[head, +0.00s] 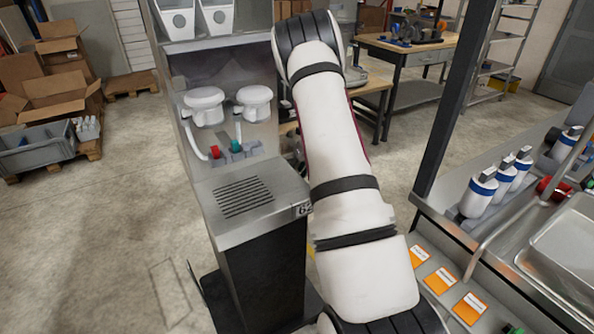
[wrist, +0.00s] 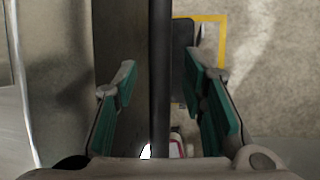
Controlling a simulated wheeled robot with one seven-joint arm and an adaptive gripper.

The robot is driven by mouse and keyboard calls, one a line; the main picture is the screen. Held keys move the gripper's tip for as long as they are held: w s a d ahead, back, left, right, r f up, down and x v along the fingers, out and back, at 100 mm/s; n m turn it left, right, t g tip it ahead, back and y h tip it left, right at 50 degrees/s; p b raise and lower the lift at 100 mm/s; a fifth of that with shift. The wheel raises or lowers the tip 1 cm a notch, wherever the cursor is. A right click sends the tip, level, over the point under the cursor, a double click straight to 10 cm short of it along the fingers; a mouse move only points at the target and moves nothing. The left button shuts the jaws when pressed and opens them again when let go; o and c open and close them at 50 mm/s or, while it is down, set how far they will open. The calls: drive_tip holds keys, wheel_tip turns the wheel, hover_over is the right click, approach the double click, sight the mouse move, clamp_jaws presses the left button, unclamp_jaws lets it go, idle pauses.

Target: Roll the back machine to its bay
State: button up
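A dispenser machine (head: 255,200) stands upright left of centre in the head view. It has a metal top with a slotted grate, a dark lower body, two white dispenser heads and a small number tag. I cannot tell if it is the back machine. My gripper (wrist: 163,100) shows only in the wrist view; my arm hides it in the head view. Its two green-padded fingers are open on either side of a dark bar (wrist: 160,75), with a gap on both sides. A yellow floor line (wrist: 223,45) forms a corner beyond the right finger; I cannot tell whose bay it marks.
A metal counter (head: 445,220) with white bottles (head: 478,192) and orange cards (head: 441,281) lies to the right, beside a dark post (head: 455,100). A workbench (head: 405,50) stands behind. Cardboard boxes (head: 60,95) and a grey crate (head: 38,148) sit at left. The left floor is clear.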

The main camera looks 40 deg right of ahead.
drive_tip(key=shift+c, duration=0.3)
clamp_jaws()
drive_tip(key=shift+d, duration=0.1)
drive_tip(key=s+d+b, duration=0.4)
drive_tip(key=d+b, duration=0.3)
drive_tip(key=d, duration=0.7)
drive_tip(key=shift+d+r, duration=0.15)
drive_tip(key=shift+d, duration=0.1)
drive_tip(key=shift+o, duration=0.3)
unclamp_jaws()
drive_tip(key=shift+d, duration=0.1)
